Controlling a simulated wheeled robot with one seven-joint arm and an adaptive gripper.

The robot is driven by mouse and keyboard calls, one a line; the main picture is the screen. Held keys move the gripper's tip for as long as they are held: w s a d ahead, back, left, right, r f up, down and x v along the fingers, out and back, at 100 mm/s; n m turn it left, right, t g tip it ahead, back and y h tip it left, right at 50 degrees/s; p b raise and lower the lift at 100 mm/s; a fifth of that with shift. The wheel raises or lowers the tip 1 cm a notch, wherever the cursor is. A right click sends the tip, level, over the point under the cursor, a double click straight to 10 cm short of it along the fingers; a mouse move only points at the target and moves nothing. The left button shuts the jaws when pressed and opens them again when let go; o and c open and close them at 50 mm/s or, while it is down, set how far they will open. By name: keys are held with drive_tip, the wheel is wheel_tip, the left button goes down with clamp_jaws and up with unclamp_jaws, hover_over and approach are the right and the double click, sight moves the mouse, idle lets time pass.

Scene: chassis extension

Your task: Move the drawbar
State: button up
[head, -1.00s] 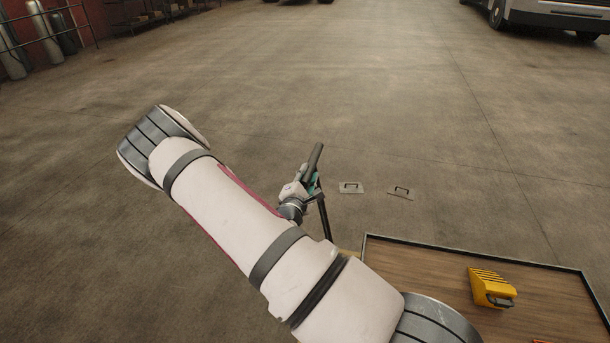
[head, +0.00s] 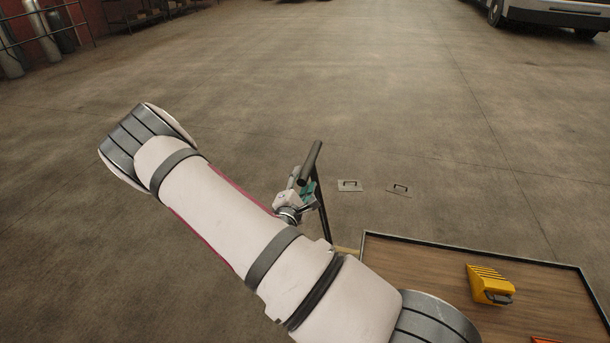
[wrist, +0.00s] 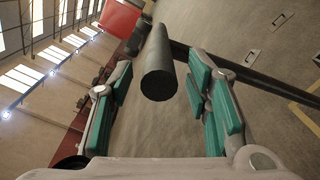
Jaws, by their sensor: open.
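The drawbar has a dark round crossbar handle (head: 311,163) on a thin black shaft (head: 323,218) that rises beside the cargo bed's left corner. My gripper (head: 300,192) is at the handle in the head view, partly hidden by my arm. In the wrist view the handle (wrist: 158,68) points its round end at the camera, between the open teal-padded fingers of my gripper (wrist: 157,80). A gap shows on both sides, wider on the left. The shaft (wrist: 245,73) runs off to the right behind the right finger.
A wooden bed (head: 420,270) with a dark rim stands at lower right, carrying a yellow ridged block (head: 488,284). Two small floor plates (head: 349,185) lie beyond the drawbar. A vehicle (head: 555,15) is far right. The floor around is largely clear.

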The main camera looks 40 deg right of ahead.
drive_tip(key=v, duration=0.8)
drive_tip(key=shift+d, duration=0.1)
